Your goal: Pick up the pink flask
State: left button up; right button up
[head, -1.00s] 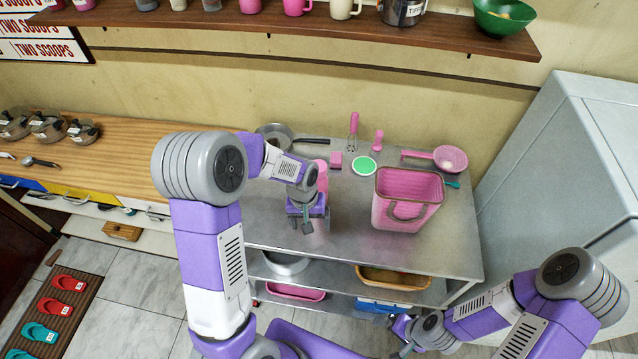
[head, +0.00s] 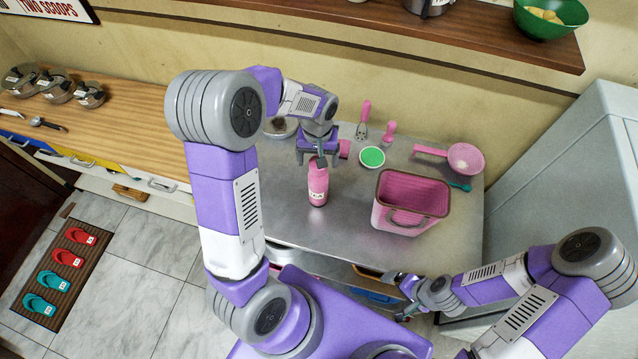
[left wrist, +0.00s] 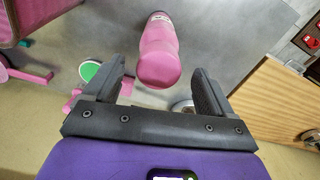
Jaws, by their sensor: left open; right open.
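The pink flask (head: 317,188) stands upright on the metal table, left of the pink basket, with a pale label on its front. My left gripper (head: 318,158) is open at the flask's upper end in the head view, and part of it overlaps the flask's top there. In the left wrist view the flask (left wrist: 158,48) shows between and beyond the two spread fingers of my left gripper (left wrist: 165,85), with a gap on either side. My right gripper (head: 398,297) is open and empty, low by the table's front edge.
The pink basket (head: 381,217) stands right of the flask. Behind are a green-topped round item (head: 372,157), a pink slotted tool (head: 363,118) and a pink strainer (head: 465,158). A shelf (head: 480,40) hangs above. A tall grey cabinet (head: 570,150) borders the right.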

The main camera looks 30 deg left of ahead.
aim_at(318, 185)
pick_arm(q)
jog(key=f, duration=0.4)
jog(key=shift+w, duration=0.2)
jog(key=shift+r, duration=0.1)
grip_shut()
